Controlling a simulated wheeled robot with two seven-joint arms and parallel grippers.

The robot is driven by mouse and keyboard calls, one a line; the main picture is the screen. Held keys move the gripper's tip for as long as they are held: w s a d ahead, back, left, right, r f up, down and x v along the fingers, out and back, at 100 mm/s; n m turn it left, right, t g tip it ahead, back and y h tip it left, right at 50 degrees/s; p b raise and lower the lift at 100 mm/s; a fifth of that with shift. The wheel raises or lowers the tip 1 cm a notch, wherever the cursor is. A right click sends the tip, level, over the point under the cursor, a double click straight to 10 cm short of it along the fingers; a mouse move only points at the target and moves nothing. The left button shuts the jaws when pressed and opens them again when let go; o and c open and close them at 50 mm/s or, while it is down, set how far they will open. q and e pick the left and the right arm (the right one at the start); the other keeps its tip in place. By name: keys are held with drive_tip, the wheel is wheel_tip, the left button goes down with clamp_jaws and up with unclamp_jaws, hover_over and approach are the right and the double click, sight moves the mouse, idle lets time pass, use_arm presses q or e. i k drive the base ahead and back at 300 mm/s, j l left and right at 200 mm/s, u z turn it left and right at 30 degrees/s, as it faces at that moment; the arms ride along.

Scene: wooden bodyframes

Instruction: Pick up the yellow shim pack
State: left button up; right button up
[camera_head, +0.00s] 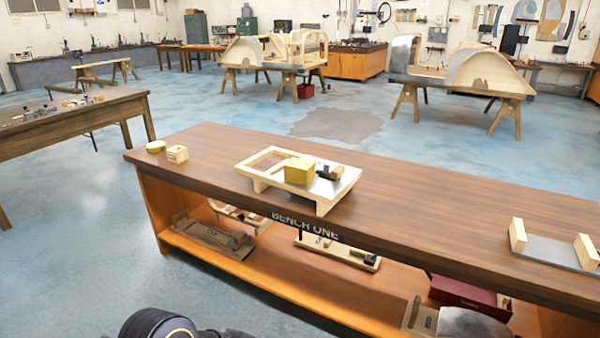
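A yellow block (299,171), which looks like the shim pack, rests on a pale wooden frame (262,183) on the bench top. A dark clamp-like piece with a wooden part (330,173) sits right beside it on the frame. A smaller round yellow item (156,147) lies at the bench's left end, next to a small pale wooden block (177,154). Neither of my grippers is in view. Only a dark rounded part of my own body shows at the bottom edge.
The brown bench (430,205) has clear top on both sides of the frame. A grey plate with two wooden end blocks (553,250) lies at its right. Its lower shelf (290,270) holds jigs and a red box (468,295). Another table (70,125) stands left.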

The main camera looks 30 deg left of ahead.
sight(299, 171)
drive_tip(key=i+j+u, duration=0.1)
drive_tip(key=i+j, duration=0.4)
drive_tip(key=j, duration=0.35)
drive_tip(key=i+j+u, duration=0.15)
drive_tip(key=i+j, duration=0.35)
drive_tip(key=j, duration=0.3)
drive_tip(key=i+j+u, duration=0.1)
drive_tip(key=i+j, duration=0.45)
drive_tip(key=j, duration=0.15)
drive_tip(key=i+j+u, duration=0.1)
drive_tip(key=i+j, duration=0.45)
drive_tip(key=j, duration=0.15)
